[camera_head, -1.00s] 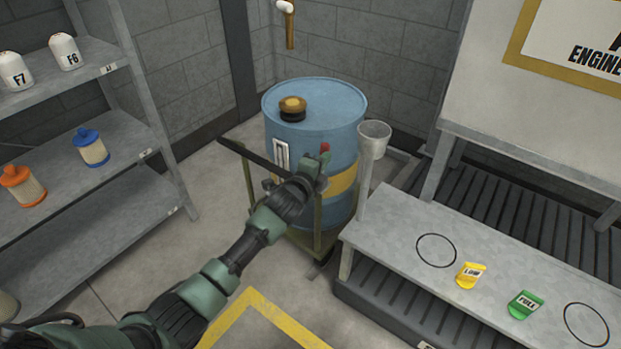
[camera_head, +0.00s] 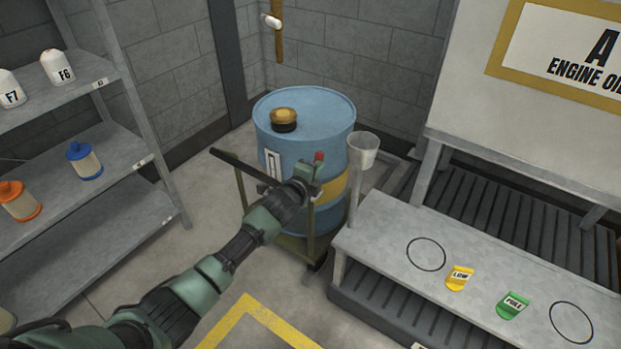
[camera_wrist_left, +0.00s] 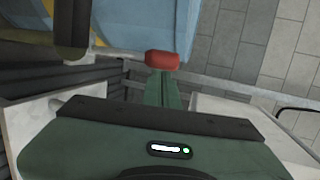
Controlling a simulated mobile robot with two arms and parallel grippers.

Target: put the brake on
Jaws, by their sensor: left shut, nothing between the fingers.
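A blue drum (camera_head: 290,112) with a yellow band stands on an olive wheeled cart (camera_head: 240,185) with a dark push bar. A red knob (camera_head: 318,156), which looks like the end of the brake lever, shows at the drum's front right side. My left gripper (camera_head: 311,178) is shut and empty, just below the knob in the head view. In the left wrist view the red knob (camera_wrist_left: 162,58) shows right at the tips of the shut green fingers (camera_wrist_left: 162,88). I cannot tell whether they touch. My right gripper is out of view.
A shelf (camera_head: 120,150) with filters is at left. Floor between them is open.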

